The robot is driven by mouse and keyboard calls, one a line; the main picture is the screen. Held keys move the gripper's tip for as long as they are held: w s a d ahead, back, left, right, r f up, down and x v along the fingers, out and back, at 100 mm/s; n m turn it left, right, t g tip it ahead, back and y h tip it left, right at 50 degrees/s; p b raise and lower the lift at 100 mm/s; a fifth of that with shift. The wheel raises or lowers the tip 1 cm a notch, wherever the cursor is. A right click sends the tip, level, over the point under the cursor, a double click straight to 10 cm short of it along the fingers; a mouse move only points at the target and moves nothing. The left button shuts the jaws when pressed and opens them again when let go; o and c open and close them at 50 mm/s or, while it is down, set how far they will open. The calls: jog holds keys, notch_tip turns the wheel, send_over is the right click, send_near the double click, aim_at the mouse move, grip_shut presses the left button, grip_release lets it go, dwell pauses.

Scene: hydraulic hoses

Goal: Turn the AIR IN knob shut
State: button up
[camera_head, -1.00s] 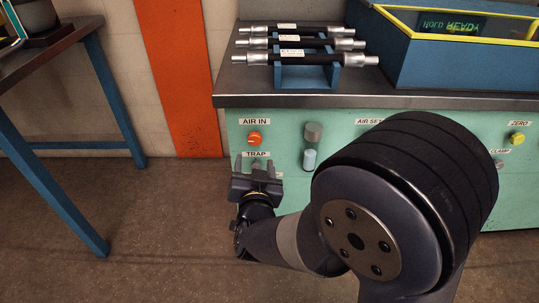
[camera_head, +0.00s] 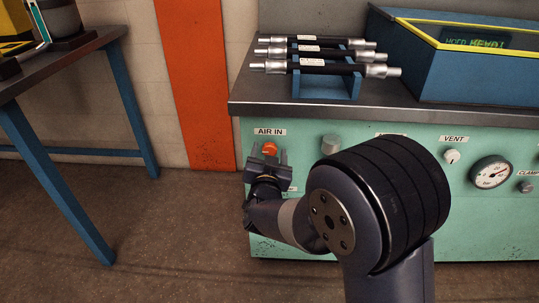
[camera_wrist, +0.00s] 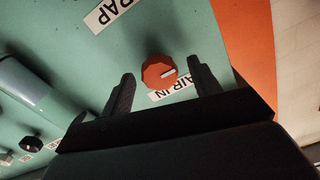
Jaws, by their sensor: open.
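The AIR IN knob (camera_head: 269,148) is orange and sits on the green panel under the AIR IN label (camera_head: 270,132). My gripper (camera_head: 268,158) is open and empty. In the head view its fingertips overlap the lower part of the knob. In the wrist view the two fingers (camera_wrist: 160,88) stand on either side of the knob, with gaps between them and it. I cannot tell how deep they reach.
The green bench (camera_head: 360,259) has a VENT knob (camera_head: 451,156) and a pressure gauge (camera_head: 490,172) to the right. A grey filter unit (camera_head: 330,144) is right of the AIR IN knob. Hoses (camera_head: 326,67) lie on a blue rack above.

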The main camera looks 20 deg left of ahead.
jog(key=shift+w, duration=0.15)
jog(key=shift+c, duration=0.3)
jog(key=c, duration=0.9)
jog(key=shift+c, duration=0.2)
